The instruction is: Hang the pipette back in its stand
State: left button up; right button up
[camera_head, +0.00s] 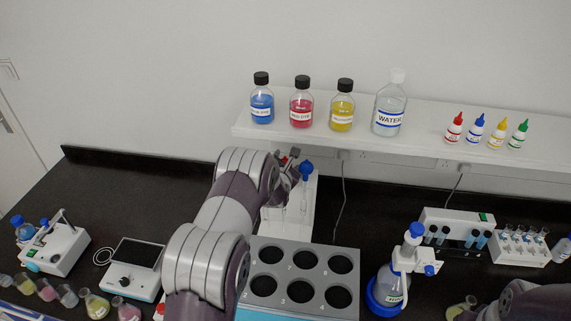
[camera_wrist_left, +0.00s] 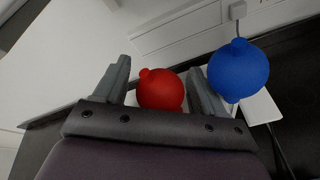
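A pipette with a red bulb (camera_wrist_left: 160,90) shows between the fingers of my left gripper (camera_wrist_left: 160,78). The fingers are spread, with a narrow gap visible left of the bulb; its stem is hidden. In the head view the left gripper (camera_head: 293,170) is at the white pipette stand (camera_head: 299,205), where a little of the red bulb (camera_head: 284,160) shows. A second pipette with a blue bulb (camera_head: 306,168) is at the stand, just right of the gripper; it also shows in the left wrist view (camera_wrist_left: 238,70). My right gripper is not in view.
A grey rack with numbered holes (camera_head: 301,291) stands in front of the stand. A white shelf (camera_head: 350,132) with bottles is behind. A flask on a blue base (camera_head: 389,287) and tube racks stand to the right. A white scale (camera_head: 135,267) is at left.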

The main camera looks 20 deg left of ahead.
pick_arm(q)
jog(key=shift+r+p, duration=0.2)
jog(key=shift+p, duration=0.45)
jog(key=s+d+m+g+h+b, duration=0.1)
jog(key=s+d+m+g, duration=0.3)
jog(key=s+m, duration=0.6)
jog(key=s+d+m+g+h+b, duration=0.1)
jog(key=s+d+m+g+b, duration=0.2)
jog(key=s+d+m, duration=0.3)
jog(key=s+d+m+g+h+b, duration=0.2)
jog(key=s+d+m+g, duration=0.3)
jog(key=s+m, duration=1.1)
jog(key=s+b, duration=0.1)
jog(key=s, duration=0.5)
jog(key=shift+s, duration=0.3)
